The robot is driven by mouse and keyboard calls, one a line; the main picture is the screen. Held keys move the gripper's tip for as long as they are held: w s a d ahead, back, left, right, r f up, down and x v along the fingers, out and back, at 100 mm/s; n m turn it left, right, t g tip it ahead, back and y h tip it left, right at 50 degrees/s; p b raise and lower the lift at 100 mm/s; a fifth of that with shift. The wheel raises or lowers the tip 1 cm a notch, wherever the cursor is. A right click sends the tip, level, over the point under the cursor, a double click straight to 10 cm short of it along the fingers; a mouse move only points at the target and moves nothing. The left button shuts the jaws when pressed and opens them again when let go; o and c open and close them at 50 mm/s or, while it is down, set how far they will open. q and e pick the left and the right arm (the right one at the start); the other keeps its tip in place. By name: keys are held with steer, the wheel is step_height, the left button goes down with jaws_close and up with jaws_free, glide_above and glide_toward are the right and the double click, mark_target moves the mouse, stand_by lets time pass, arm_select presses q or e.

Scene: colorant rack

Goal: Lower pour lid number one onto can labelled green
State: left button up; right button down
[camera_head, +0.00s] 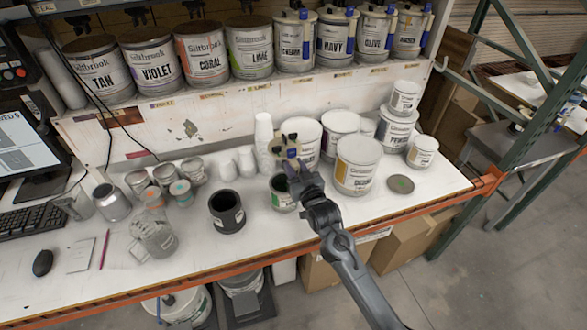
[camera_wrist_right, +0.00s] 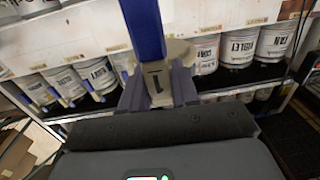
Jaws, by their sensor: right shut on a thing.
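Pour lid number one (camera_head: 290,152) is a cream-coloured piece with a blue part, held up in my right gripper (camera_head: 296,172). In the right wrist view, the lid (camera_wrist_right: 156,82) shows a dark "1" between the shut fingers of my right gripper (camera_wrist_right: 158,92), with its blue part rising above. The can labelled green (camera_head: 281,200), small with a green label band, stands open on the bench just below and left of the gripper. The gripper and arm hide its right side. The lid appears above the can, apart from it; its exact height is unclear. My left gripper is not in view.
A dark open can (camera_head: 227,212) stands left of the green can. White cups (camera_head: 264,135) and large cans (camera_head: 357,165) stand behind and to the right. A flat grey lid (camera_head: 400,184) lies at right. A shelf of labelled cans (camera_head: 184,60) runs above.

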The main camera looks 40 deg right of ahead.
steer(key=shift+w+a, duration=0.15)
steer(key=shift+a, duration=0.4)
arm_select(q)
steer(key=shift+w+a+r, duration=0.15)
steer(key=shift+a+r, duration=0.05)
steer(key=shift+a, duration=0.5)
arm_select(e)
steer(key=shift+d, duration=0.15)
steer(key=shift+r, duration=0.1)
steer(key=shift+f+b, duration=1.05)
steer(key=shift+f, duration=1.15)
arm_select(q)
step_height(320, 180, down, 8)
steer(key=b, duration=0.6)
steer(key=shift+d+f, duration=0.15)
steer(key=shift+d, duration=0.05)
arm_select(e)
step_height(320, 180, down, 11)
steer(key=shift+r, duration=0.2)
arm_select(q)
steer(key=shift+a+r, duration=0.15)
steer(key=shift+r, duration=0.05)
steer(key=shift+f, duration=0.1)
arm_select(e)
steer(key=shift+f, duration=0.15)
